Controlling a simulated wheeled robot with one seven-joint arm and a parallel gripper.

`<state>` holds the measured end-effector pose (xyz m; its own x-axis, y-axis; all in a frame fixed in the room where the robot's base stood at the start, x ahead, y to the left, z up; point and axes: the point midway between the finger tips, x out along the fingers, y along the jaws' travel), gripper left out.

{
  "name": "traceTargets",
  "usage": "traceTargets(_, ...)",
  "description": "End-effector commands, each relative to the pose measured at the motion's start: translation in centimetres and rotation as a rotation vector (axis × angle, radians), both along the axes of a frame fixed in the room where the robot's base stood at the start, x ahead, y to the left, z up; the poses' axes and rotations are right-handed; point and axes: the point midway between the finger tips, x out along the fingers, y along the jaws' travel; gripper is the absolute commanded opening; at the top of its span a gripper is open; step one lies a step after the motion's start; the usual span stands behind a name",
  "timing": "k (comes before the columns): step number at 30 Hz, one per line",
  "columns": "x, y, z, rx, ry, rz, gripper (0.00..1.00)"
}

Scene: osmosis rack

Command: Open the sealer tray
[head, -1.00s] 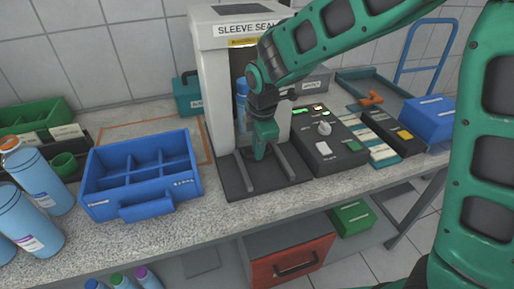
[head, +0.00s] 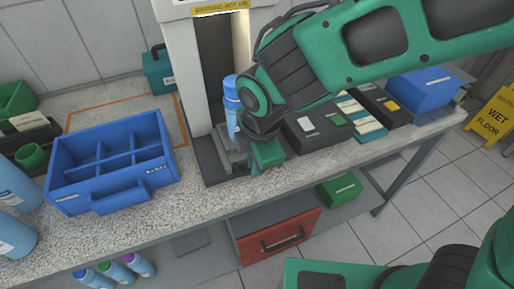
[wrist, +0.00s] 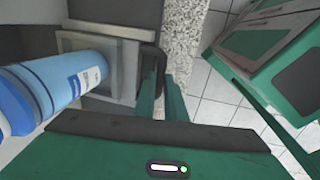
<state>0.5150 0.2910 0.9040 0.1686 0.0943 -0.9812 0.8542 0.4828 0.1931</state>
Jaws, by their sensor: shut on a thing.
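The sleeve sealer (head: 182,70) stands on the bench as a white housing with a dark opening. Its grey tray (wrist: 95,62) shows in the wrist view, with a dark handle (wrist: 152,58) at its bench-front end. My gripper (wrist: 164,88) has its green fingers at that handle and is shut on it; the exact contact is partly hidden. In the head view my gripper (head: 262,165) is low at the sealer's front, close to the bench's front edge. A blue bottle (head: 231,104) stands upright at the tray, and its lower part is partly hidden.
A blue divided crate (head: 100,195) sits left of the sealer. A dark control box (head: 318,136) and a blue bin (head: 422,88) stand to the right. A red drawer (head: 275,238) is below the bench. Clear floor lies in front right.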

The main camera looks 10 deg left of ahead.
Motion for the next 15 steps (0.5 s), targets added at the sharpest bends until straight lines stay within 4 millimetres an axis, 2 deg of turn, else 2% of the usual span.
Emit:
traceTargets(6, -1.1, -0.3, 0.2, 0.004, -0.002, 0.004, 0.00)
traceTargets(15, -1.4, -0.3, 0.2, 0.005, -0.003, 0.007, 0.00)
